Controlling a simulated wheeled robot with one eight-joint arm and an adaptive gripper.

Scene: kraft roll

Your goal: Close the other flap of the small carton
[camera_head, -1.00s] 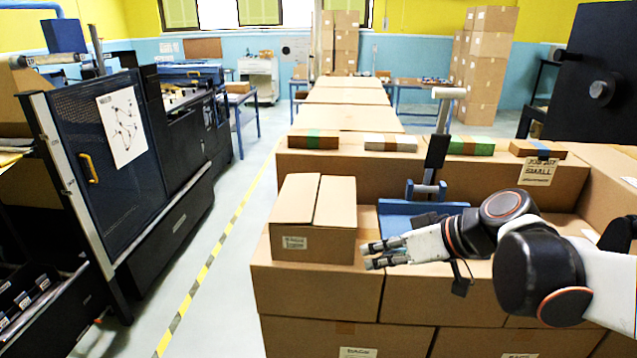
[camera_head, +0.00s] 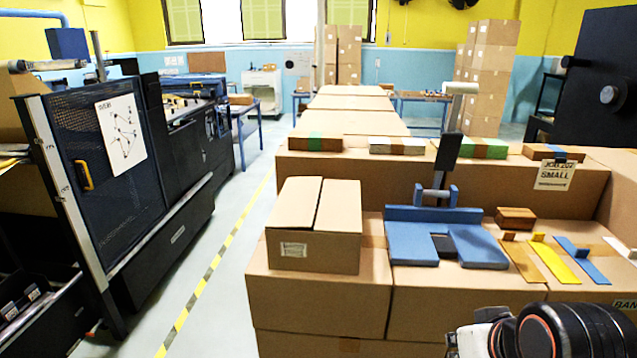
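The small carton (camera_head: 315,246) stands upright on the left end of the stacked boxes, a white label on its front. Its left top flap (camera_head: 295,204) and right top flap (camera_head: 338,206) both lie about flat, with a narrow seam between them. My gripper (camera_head: 466,340) is at the bottom edge, right of the carton and well apart from it. It is mostly cut off by the frame and its fingertips do not show clearly, so I cannot tell if it is open.
A blue fixture (camera_head: 490,246) with an upright post stands right of the carton. Beside it lie a small brown block (camera_head: 515,218) and yellow (camera_head: 553,262) and blue (camera_head: 583,262) strips. Flat stacks (camera_head: 397,146) line the ledge behind. Open floor with a striped line (camera_head: 209,270) is at left.

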